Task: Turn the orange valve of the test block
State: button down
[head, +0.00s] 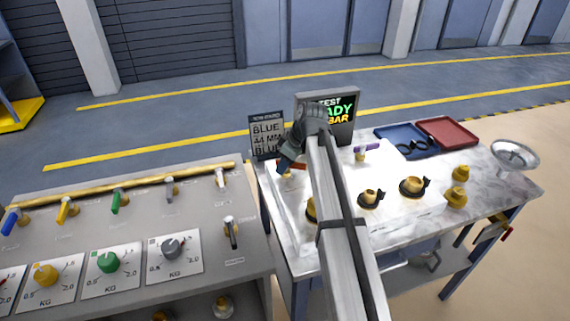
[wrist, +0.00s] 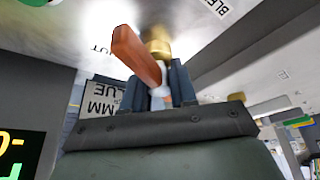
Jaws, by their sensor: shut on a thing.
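The orange valve (wrist: 137,58) shows close up in the wrist view, with its flat orange lever pointing up and left beside a brass body (wrist: 157,45). My gripper (wrist: 158,92) is at the lever, its two dark fingers shut on the valve's handle. The exact contact is partly hidden by the fingers. In the head view my gripper (head: 287,160) reaches down at the left end of the white marble-topped bench (head: 460,165). Only a little of the orange valve (head: 296,169) shows beside it there, and my arm covers much of the test block.
A display (head: 345,112) and a sign reading BLUE (head: 266,135) stand behind my gripper. A purple-handled valve (head: 367,152) is to the right. Brass fittings (head: 411,186), a blue tray (head: 402,140) and a red tray (head: 447,132) sit farther right. A grey console (head: 130,230) with coloured valves is left.

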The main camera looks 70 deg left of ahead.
jog(key=m+t, duration=0.1)
jog(key=m, duration=0.1)
jog(key=m+y, duration=0.1)
jog(key=m, duration=0.2)
jog(key=shift+m+t, duration=0.3)
jog(key=shift+t, duration=0.1)
jog(key=m+t, duration=0.1)
jog(key=m, duration=0.1)
jog(key=m+t, duration=0.1)
jog(key=m, duration=0.2)
jog(key=shift+m, duration=0.3)
jog(key=shift+w, duration=0.1)
jog(key=c, duration=0.9)
grip_release()
jog(key=shift+r, duration=0.15)
jog(key=v, duration=1.3)
jog(key=shift+s+d+r, duration=0.2)
jog(key=shift+r, duration=0.05)
jog(key=shift+w, duration=0.1)
